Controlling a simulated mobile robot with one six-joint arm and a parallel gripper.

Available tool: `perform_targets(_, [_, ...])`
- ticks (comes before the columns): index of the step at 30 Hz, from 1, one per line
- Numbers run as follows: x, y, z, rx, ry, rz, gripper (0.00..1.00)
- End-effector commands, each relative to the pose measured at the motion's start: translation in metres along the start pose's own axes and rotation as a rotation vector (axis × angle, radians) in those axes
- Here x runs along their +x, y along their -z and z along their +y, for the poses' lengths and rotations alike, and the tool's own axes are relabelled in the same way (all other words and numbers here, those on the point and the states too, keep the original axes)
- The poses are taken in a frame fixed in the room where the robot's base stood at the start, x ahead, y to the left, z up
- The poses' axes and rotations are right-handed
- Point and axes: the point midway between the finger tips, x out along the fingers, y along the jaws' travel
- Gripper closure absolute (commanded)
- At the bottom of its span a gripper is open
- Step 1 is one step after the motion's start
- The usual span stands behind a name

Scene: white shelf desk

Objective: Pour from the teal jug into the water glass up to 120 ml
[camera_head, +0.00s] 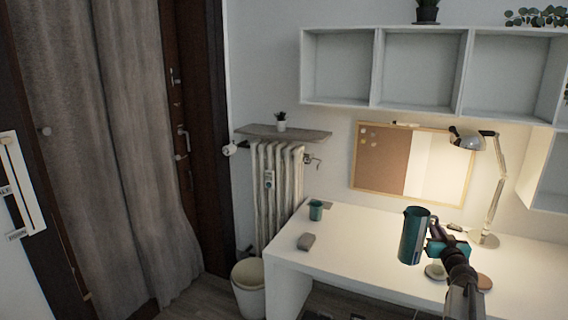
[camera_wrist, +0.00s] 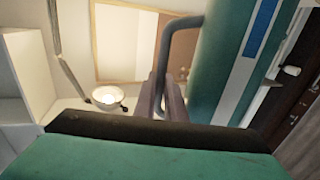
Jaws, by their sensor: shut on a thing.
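The teal jug (camera_head: 412,236) is held upright, apparently above the white desk, in the head view. My gripper (camera_head: 434,230) is at the jug's right side and is shut on its handle. In the wrist view the jug's wall (camera_wrist: 212,65) with a blue and white strip fills the right part, and the grey handle (camera_wrist: 164,50) runs down between my gripper's fingers (camera_wrist: 164,98). A dark round coaster (camera_head: 432,273) lies on the desk below my gripper, with something pale on it, partly hidden. I cannot make out the water glass for sure. The jug's contents are not visible.
A teal cup (camera_head: 316,211) and a grey block (camera_head: 307,242) stand on the desk's left part. A brown coaster (camera_head: 484,282) lies right of my arm. A desk lamp (camera_head: 466,141) stands behind, with wall shelves (camera_head: 376,70) above. The desk's middle left is clear.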

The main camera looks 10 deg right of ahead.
Motion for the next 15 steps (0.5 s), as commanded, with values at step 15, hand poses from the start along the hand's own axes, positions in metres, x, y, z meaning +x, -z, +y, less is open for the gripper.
perform_targets(15, [-0.041, -0.039, -0.19, 0.003, 0.465, -0.004, 1.0])
